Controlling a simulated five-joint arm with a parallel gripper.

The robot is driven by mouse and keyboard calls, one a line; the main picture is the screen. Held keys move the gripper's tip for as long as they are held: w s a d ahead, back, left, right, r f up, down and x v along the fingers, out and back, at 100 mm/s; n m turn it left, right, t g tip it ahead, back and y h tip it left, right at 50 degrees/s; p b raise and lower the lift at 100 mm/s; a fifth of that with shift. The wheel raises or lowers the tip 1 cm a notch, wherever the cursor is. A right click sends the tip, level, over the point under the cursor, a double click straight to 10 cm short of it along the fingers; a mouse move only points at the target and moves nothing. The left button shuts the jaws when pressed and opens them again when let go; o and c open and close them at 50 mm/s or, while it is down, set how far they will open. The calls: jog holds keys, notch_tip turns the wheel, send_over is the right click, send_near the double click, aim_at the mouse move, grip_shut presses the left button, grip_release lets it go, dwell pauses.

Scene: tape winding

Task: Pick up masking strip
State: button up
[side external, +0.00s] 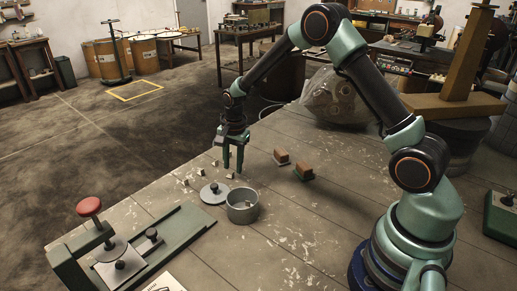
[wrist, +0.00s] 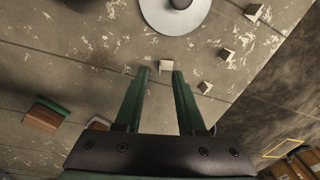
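My gripper (side external: 233,169) points down over the table, and its green fingers stand apart. In the wrist view my gripper (wrist: 159,74) is open, with nothing held. A small pale piece (wrist: 166,65) shows just beyond and between the fingertips, nearer the right one. It also shows in the side view (side external: 229,176), just below the fingertips. Other small pale pieces lie in a loose row, such as one (wrist: 205,87) right of the fingers and one (wrist: 227,54) farther off. I cannot tell for sure which piece is the masking strip.
A round lid (side external: 213,194) with a knob and an open grey pot (side external: 242,207) stand close to the gripper. A green device with a red knob (side external: 89,206) is at front left. The table edge lies beyond the pieces.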

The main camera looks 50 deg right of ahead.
jog(key=shift+w+f, duration=0.1)
jog(key=shift+f, duration=1.2)
grip_shut()
dwell(0.4)
